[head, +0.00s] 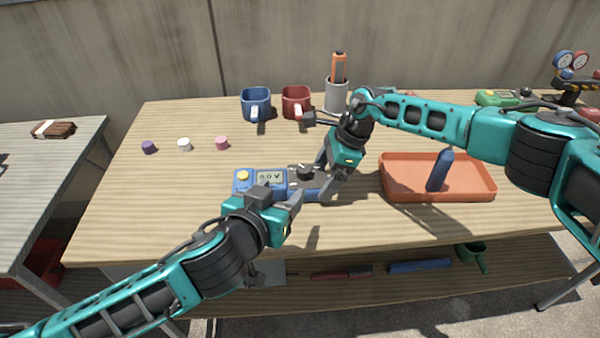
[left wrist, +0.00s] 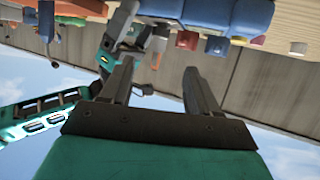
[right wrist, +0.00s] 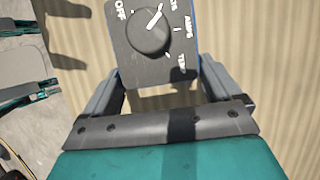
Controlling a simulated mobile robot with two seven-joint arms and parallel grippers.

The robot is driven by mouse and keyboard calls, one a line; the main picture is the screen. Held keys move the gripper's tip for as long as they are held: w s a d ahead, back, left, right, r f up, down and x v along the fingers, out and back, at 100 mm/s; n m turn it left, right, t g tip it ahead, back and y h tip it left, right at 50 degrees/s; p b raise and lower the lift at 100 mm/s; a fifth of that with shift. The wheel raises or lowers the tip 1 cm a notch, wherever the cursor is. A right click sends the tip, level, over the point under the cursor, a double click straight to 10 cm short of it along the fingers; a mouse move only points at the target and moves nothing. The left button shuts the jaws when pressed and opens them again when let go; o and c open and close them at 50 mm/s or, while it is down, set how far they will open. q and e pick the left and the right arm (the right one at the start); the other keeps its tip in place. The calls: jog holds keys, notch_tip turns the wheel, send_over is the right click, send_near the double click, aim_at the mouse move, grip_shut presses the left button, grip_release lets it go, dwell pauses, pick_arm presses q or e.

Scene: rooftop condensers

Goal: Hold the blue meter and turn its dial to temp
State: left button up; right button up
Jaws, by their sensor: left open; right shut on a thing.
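The blue meter (head: 271,178) has a yellow button, a grey display reading about 0.0 V and a dark dial (head: 304,171). My right gripper (head: 322,178) is shut on the meter's dial end. In the right wrist view the dial (right wrist: 149,31) sits between its fingers, with labels OFF, AMPS and TEMP. The meter also shows in the left wrist view (left wrist: 205,14).
Purple (head: 148,147), white (head: 184,145) and pink (head: 221,142) caps stand at the left. A blue mug (head: 256,102), a red mug (head: 296,100) and a grey holder (head: 337,95) stand behind. An orange tray (head: 470,192) with a blue object (head: 439,171) is at right.

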aim_at(302, 173)
pick_arm(q)
jog(key=x, duration=1.1)
jog(key=shift+w+d+f, duration=0.1)
jog(key=shift+w+f, duration=0.15)
jog(key=shift+f, duration=0.15)
jog(key=c, duration=1)
